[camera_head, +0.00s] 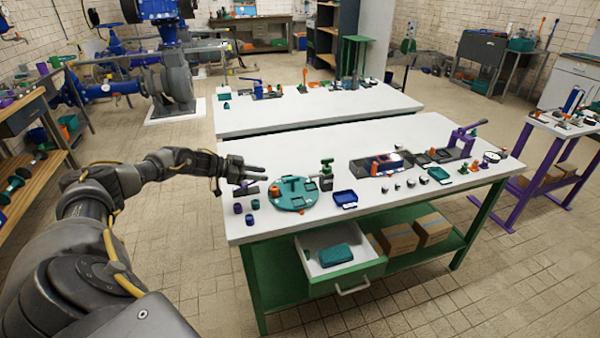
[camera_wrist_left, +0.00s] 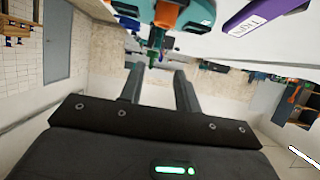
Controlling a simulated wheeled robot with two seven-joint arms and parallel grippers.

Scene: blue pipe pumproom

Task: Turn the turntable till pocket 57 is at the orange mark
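The turntable (camera_head: 292,203) is a round teal disc on the near left of the front white table, with small pieces on it. Orange parts show at its left side (camera_head: 275,191) and near its front edge; I cannot tell which is the mark. Pocket numbers are too small to read. My left gripper (camera_head: 263,173) is above the table at the disc's back left, apart from it, its fingers pointing right. In the left wrist view the fingers (camera_wrist_left: 157,85) are spread and empty; a teal part (camera_wrist_left: 198,12) and an orange part (camera_wrist_left: 170,15) show beyond them. My right gripper is out of view.
A dark tray (camera_head: 365,166) stands farther right. An open drawer (camera_head: 340,258) sticks out below the table's front edge.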

